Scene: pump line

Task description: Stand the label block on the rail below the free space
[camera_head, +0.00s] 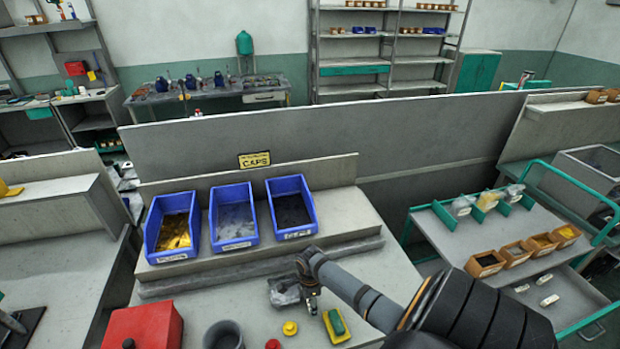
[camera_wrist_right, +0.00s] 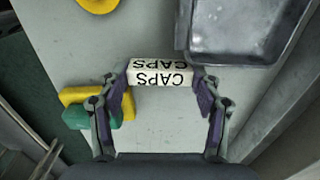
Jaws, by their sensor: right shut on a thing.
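The label block (camera_wrist_right: 160,75) is white with black CAPS lettering. In the right wrist view it lies between the fingertips of my right gripper (camera_wrist_right: 162,84), which is shut on it. In the head view my right gripper (camera_head: 309,296) is low over the bench beside a grey tray, and I cannot make out the block there. The grey rail (camera_head: 262,266) runs along the front of the bin ledge, behind the gripper. Three blue bins stand above it: left (camera_head: 172,228), middle (camera_head: 233,216), right (camera_head: 291,208). The ledge right of them is a free space (camera_head: 338,214). My left gripper is out of view.
On the bench are a red box (camera_head: 143,327), a dark cup (camera_head: 223,336), a yellow cap (camera_head: 290,328), a red cap (camera_head: 273,344) and a yellow-green sponge (camera_head: 336,327). The grey tray (camera_wrist_right: 232,68) is close to the block. A CAPS sign (camera_head: 254,160) is behind the bins.

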